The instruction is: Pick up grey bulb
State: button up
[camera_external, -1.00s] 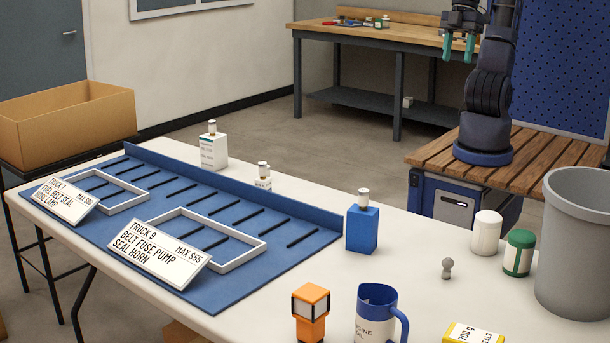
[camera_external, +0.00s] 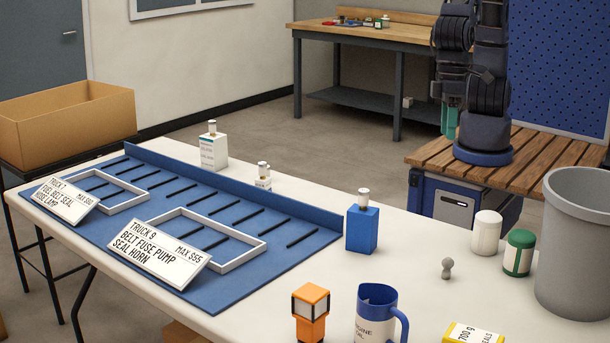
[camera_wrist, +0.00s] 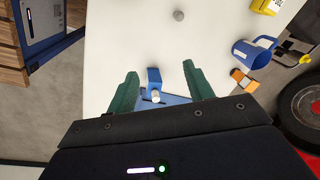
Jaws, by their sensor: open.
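The grey bulb (camera_external: 447,268) stands on the white table, between the blue bottle and the white jar. It also shows in the wrist view (camera_wrist: 179,15) near the top edge, beyond my fingertips. My gripper (camera_wrist: 160,82) is open and empty, with its two green fingers spread apart high above the table. In the external view my gripper (camera_external: 449,120) hangs by the wooden platform, partly hidden by my arm, well behind the bulb and touching nothing.
Near the bulb are a blue bottle (camera_external: 362,228), a white jar (camera_external: 486,233), a green jar (camera_external: 519,253), a blue jug (camera_external: 376,315), an orange lamp (camera_external: 310,312) and a yellow box (camera_external: 472,334). A tall grey bin (camera_external: 575,245) stands at right. The table around the bulb is clear.

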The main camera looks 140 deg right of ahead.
jog(key=w+a+f+m+g, duration=0.1)
jog(key=w+a+f+m, duration=0.25)
jog(key=f, duration=0.55)
jog(key=w+a+f+m, duration=0.2)
jog(key=w+a+f, duration=0.15)
jog(key=f, duration=0.55)
send_over(448, 258)
jog(key=shift+h, duration=0.4)
jog(key=shift+s+d+f, duration=0.1)
jog(key=shift+d+f, duration=0.1)
jog(key=shift+f, duration=1.2)
jog(key=shift+s+d+f, duration=0.1)
jog(key=shift+d+f, duration=0.1)
jog(key=shift+f, duration=1.2)
jog(key=shift+w+a+f, duration=0.1)
jog(key=shift+a+f, duration=0.1)
jog(key=shift+f, duration=1.1)
jog(key=shift+w+a+f, duration=0.1)
jog(key=shift+a+f, duration=0.1)
jog(key=shift+f, duration=1.1)
jog(key=c, duration=0.9)
